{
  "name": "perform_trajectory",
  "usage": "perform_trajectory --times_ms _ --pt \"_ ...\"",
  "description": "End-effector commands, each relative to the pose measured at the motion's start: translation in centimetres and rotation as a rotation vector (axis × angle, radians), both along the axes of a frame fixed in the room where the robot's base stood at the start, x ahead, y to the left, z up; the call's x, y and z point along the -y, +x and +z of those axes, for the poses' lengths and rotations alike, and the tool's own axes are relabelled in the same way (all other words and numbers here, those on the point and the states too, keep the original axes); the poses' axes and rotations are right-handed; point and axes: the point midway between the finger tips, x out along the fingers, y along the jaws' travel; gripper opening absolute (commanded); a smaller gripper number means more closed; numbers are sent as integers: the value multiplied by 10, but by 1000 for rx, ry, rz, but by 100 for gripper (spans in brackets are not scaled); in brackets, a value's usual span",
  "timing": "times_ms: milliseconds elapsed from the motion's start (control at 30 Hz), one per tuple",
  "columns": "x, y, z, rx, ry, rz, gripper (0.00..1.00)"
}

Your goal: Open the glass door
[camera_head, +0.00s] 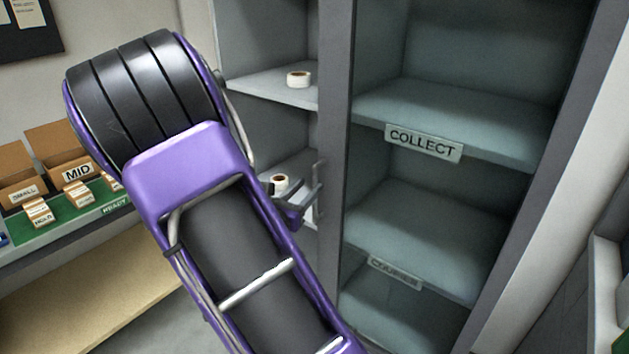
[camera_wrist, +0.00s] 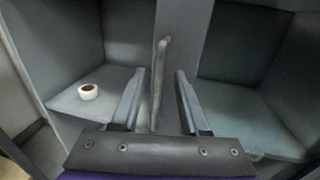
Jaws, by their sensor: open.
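The glass door (camera_head: 440,190) is a bluish, see-through pane over the right-hand section of a grey cabinet, and it looks closed. Its upright grey bar handle (camera_head: 318,188) stands near the grey post left of the pane. My gripper (camera_head: 304,198) is close to the handle in the head view, partly hidden behind my purple arm. In the wrist view my gripper (camera_wrist: 160,74) is open, and the handle (camera_wrist: 159,78) stands upright between its two fingers, with a gap to each. I cannot tell how deep the handle lies between them.
Left of the door are open shelves with a tape roll (camera_head: 299,79) and a lower tape roll (camera_head: 280,182). Shelves behind the glass bear a COLLECT sign (camera_head: 423,142) and a COURIER sign (camera_head: 395,273). A bench with cardboard boxes (camera_head: 78,165) stands at the left.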

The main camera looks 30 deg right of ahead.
Motion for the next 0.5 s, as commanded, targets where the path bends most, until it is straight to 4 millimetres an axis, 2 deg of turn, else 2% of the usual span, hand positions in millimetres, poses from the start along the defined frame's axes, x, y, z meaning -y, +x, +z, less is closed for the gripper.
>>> perform_trajectory --times_ms 33,200,500 --pt "9 4 0 0 -1 -4 45" --pt "27 16 0 1 1 -1 45" --pt "36 21 0 0 0 -1 45"
